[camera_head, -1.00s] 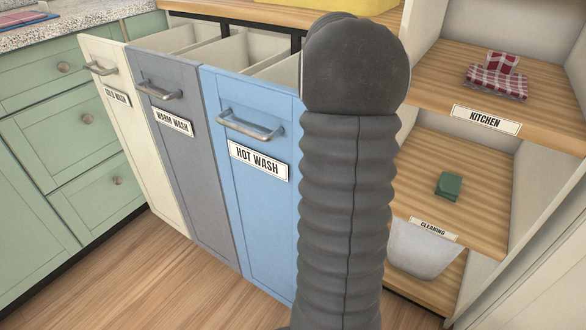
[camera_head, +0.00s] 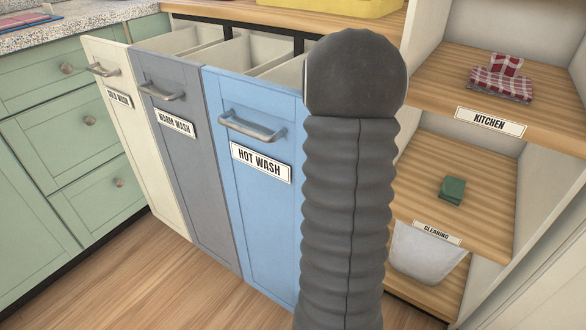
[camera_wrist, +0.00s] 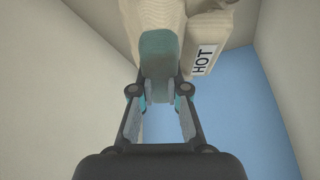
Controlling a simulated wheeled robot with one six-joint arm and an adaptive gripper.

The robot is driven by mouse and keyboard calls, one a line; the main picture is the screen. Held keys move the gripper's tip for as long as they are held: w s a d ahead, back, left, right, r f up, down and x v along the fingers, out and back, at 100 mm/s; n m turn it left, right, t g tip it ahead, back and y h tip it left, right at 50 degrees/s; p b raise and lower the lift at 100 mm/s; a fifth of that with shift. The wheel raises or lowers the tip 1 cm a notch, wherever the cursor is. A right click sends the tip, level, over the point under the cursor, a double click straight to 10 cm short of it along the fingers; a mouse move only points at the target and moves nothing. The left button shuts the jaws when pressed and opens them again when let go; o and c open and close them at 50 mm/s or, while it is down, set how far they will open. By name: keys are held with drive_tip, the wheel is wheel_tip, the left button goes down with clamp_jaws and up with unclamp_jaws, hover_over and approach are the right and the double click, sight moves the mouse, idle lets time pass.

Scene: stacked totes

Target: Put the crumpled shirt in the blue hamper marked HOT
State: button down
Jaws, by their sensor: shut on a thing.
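The blue hamper front marked HOT WASH (camera_head: 262,215) stands pulled out with its open top showing, partly hidden by my dark arm in the head view. A white tag reading HOT (camera_wrist: 203,59) shows on a cream piece beside the fingers. Pale walls and a blue surface (camera_wrist: 225,110) surround the gripper, so it appears to be inside or over a bin. The head view hides the gripper and cloth.
A grey WARM WASH hamper (camera_head: 190,190) and a cream COLD WASH hamper (camera_head: 140,170) stand to the left, also open. Shelves at right hold checked cloths (camera_head: 500,83), a green item (camera_head: 452,189) and a grey bin (camera_head: 428,252). A yellow container (camera_head: 358,8) sits on the counter.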

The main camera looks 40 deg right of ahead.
drive_tip(key=shift+f, duration=0.35)
drive_tip(key=c, duration=1.2)
unclamp_jaws()
drive_tip(key=shift+f, duration=0.1)
drive_tip(key=shift+r, duration=0.35)
drive_tip(key=p+v, duration=0.1)
drive_tip(key=v, duration=0.7)
drive_tip(key=shift+a+r, duration=0.1)
drive_tip(key=shift+r, duration=0.05)
